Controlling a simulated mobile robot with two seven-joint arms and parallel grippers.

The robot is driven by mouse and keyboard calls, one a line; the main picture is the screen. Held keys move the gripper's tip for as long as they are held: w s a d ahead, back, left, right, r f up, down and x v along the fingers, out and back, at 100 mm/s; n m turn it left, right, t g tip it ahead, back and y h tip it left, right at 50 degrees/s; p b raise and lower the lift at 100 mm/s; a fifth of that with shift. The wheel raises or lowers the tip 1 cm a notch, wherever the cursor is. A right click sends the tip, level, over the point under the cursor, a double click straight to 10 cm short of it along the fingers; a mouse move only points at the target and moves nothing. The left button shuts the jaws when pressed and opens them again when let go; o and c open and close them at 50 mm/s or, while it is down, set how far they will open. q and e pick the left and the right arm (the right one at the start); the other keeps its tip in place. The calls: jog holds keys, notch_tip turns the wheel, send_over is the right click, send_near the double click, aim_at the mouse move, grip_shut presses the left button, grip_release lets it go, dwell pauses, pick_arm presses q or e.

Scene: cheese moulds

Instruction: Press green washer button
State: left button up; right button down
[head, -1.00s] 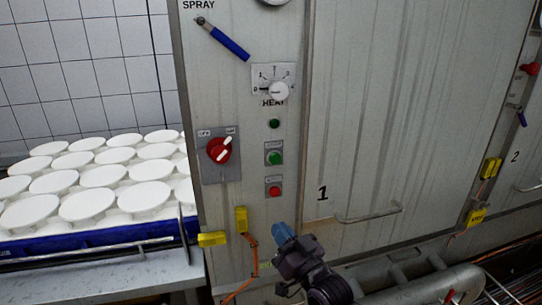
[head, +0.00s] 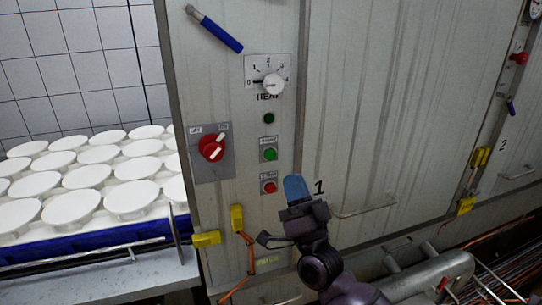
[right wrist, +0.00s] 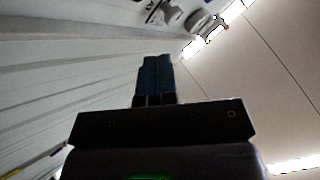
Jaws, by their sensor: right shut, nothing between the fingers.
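The washer's green button (head: 270,154) sits on a small grey plate on the metal panel, in the middle of the head view. A red button (head: 269,187) is right below it, and a dark green lamp (head: 269,118) is above it. My right gripper (head: 295,186) is shut and empty, its blue fingertips pointing up. In the picture it is below and right of the green button, just right of the red one, and covers neither. The right wrist view shows the blue fingers (right wrist: 156,80) together, with no button in view. My left gripper is not in view.
A red rotary switch (head: 212,147) is left of the buttons, and a white heat dial (head: 273,84) is above. Yellow latches (head: 206,239) and an orange cable are lower left. A door handle (head: 365,208) is to the right. White moulds (head: 132,199) fill a blue tray at left.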

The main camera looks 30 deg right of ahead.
aim_at(270, 154)
jog(key=w, duration=0.3)
jog(key=w+d+b, duration=0.1)
jog(key=w, duration=0.1)
jog(key=w+d+b, duration=0.1)
jog(key=w, duration=0.2)
jog(key=shift+w, duration=0.3)
dwell(0.5)
dwell(0.7)
dwell(0.8)
jog(key=shift+w, duration=0.15)
jog(key=shift+w+d, duration=0.15)
jog(key=shift+w, duration=0.1)
jog(key=shift+w, duration=0.1)
dwell(0.3)
